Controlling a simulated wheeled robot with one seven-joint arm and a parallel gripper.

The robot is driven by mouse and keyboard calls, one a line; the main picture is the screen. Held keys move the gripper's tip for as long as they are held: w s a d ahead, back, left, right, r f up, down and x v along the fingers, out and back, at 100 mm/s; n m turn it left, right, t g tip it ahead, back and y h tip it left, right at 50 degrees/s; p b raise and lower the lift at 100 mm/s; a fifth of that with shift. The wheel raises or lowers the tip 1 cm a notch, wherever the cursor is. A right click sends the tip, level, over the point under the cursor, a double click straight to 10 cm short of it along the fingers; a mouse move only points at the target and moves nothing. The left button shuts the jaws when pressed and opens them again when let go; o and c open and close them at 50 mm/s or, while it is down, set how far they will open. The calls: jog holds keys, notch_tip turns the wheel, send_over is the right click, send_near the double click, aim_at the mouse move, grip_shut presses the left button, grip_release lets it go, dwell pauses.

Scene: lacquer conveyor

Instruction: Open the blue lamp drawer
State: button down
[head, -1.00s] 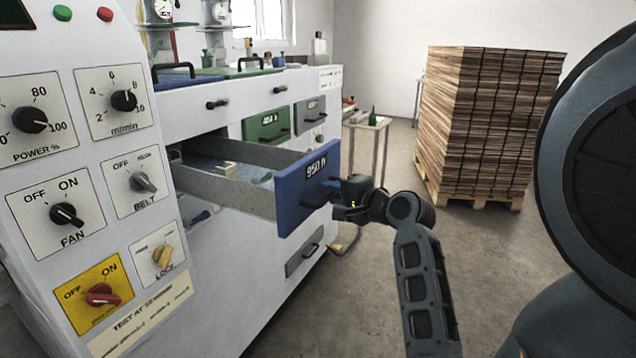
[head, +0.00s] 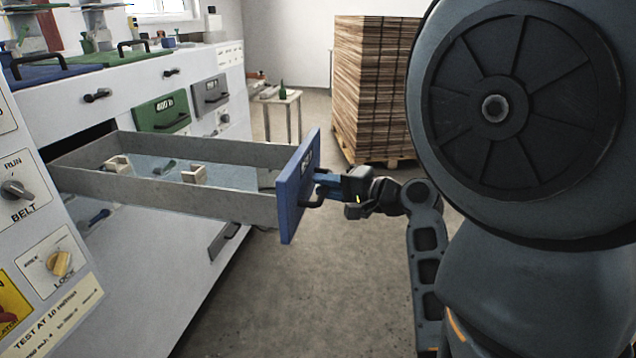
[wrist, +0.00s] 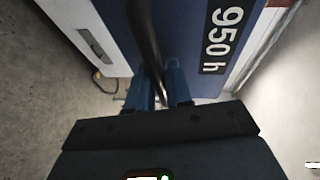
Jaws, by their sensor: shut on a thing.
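The blue lamp drawer (head: 296,190) stands far out from the white cabinet, with its grey side walls and inside showing in the head view. Two pale blocks and a dark item lie in it. In the wrist view its blue front (wrist: 190,40) carries the label "950 h". My gripper (head: 330,188) is at the front of the drawer, shut on the dark bar handle (wrist: 146,45). In the wrist view the blue fingers (wrist: 160,88) sit on both sides of the handle. The grip itself is partly hidden in the head view.
A green drawer (head: 163,112) and a grey drawer (head: 210,93) are shut in the cabinet. A control panel (head: 40,230) is at left. A small table (head: 275,98) and a stack of boards (head: 375,90) stand behind. Bare floor lies below the drawer.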

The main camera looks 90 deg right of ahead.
jog(key=shift+s+a+f, duration=0.1)
jog(key=shift+s+f, duration=0.05)
jog(key=shift+s, duration=0.55)
jog(key=c, duration=1.4)
grip_release()
jog(key=shift+w, duration=0.1)
jog(key=shift+w, duration=0.1)
jog(key=b+v, duration=0.1)
jog(key=v, duration=0.7)
jog(key=shift+w, duration=0.1)
